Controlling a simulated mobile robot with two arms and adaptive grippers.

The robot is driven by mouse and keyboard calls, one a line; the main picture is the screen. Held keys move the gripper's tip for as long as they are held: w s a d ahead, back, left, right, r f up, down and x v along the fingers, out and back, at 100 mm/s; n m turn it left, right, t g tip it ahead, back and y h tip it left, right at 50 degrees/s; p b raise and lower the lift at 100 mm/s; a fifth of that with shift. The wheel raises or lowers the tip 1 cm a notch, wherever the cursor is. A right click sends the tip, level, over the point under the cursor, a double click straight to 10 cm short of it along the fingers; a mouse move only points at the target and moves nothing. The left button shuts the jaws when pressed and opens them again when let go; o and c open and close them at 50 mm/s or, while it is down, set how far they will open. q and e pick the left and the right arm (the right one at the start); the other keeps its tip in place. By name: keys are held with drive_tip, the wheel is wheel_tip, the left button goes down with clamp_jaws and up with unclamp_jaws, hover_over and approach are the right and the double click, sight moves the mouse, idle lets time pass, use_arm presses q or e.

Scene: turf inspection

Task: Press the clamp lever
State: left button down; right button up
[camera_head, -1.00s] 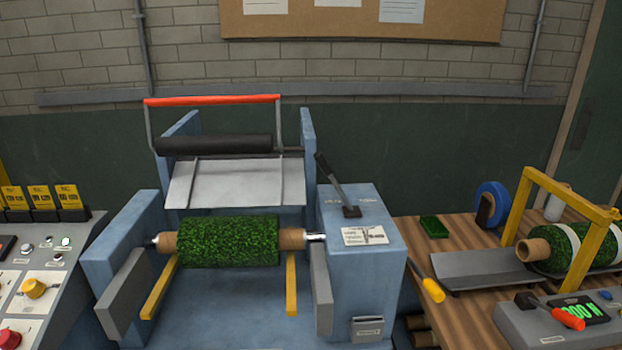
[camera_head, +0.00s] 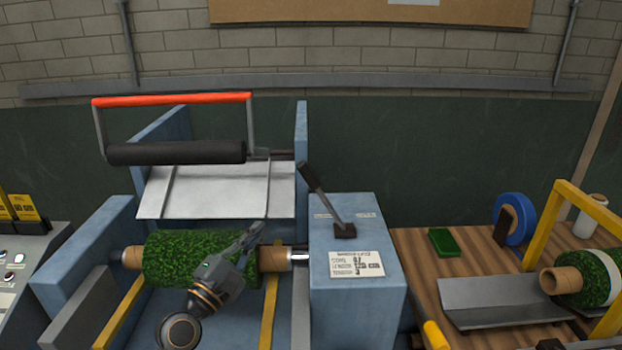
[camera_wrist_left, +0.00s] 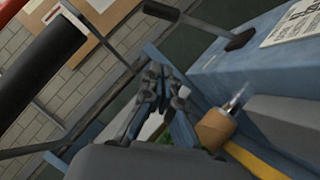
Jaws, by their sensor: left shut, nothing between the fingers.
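The clamp lever (camera_head: 325,195) has a black grip and a thin metal shank, and leans up to the left from a dark base on top of the blue pedestal (camera_head: 356,245). In the left wrist view the lever (camera_wrist_left: 195,22) crosses the top, beyond the fingers. My left gripper (camera_head: 260,229) is shut and empty in front of the green turf roll (camera_head: 185,257), left of the lever and apart from it. Its closed fingers also show in the left wrist view (camera_wrist_left: 165,75). My right gripper is in no view.
A red-topped handle (camera_head: 170,98) with a black roller (camera_head: 175,152) stands behind the turf roll. A blue side plate (camera_head: 301,160) rises just left of the lever. A wooden bench (camera_head: 465,250) with a yellow frame (camera_head: 548,235) is at right.

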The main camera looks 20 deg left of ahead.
sight(323, 196)
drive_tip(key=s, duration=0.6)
use_arm(q)
drive_tip(key=w+d+r+p, duration=0.4)
drive_tip(key=w+d+r, duration=0.1)
drive_tip(key=w, duration=0.4)
drive_tip(key=shift+w+r+p, duration=0.25)
drive_tip(key=shift+w+p, duration=0.15)
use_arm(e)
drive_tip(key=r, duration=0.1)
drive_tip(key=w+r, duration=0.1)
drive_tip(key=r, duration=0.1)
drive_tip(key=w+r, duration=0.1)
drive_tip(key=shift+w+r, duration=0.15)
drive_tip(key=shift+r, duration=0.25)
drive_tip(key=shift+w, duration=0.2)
use_arm(q)
drive_tip(key=shift+w, duration=0.1)
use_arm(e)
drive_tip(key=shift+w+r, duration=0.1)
